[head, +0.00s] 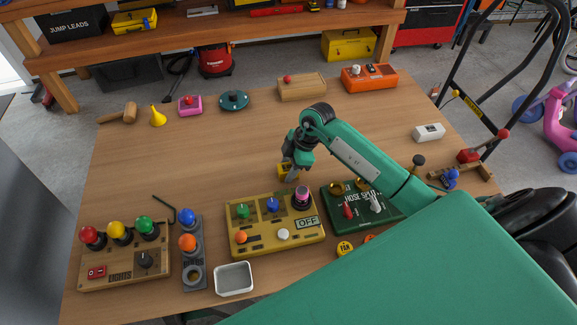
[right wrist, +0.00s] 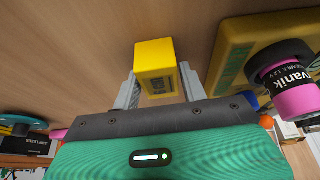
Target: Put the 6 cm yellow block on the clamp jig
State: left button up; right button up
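The yellow block (head: 286,170) is over the middle of the table, just behind the yellow switch panel. In the right wrist view the yellow block (right wrist: 155,62) sits between the two grey fingers, with a dark label on its near face. My right gripper (head: 289,165) is shut on it, one finger along each side. Whether the block touches the table is hard to tell. What looks like the clamp jig (head: 478,171), a wooden base with a red part and a blue knob, stands at the table's right edge, apart from the gripper. My left gripper is not in view.
The yellow panel (head: 262,241) with a pink-topped knob stands close in front of the gripper. A green hose splitter board (head: 340,215) lies beneath my right arm. A white box (head: 428,132) lies near the jig. The table behind the gripper is mostly clear.

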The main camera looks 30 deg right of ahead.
jog(key=shift+o, duration=1.1)
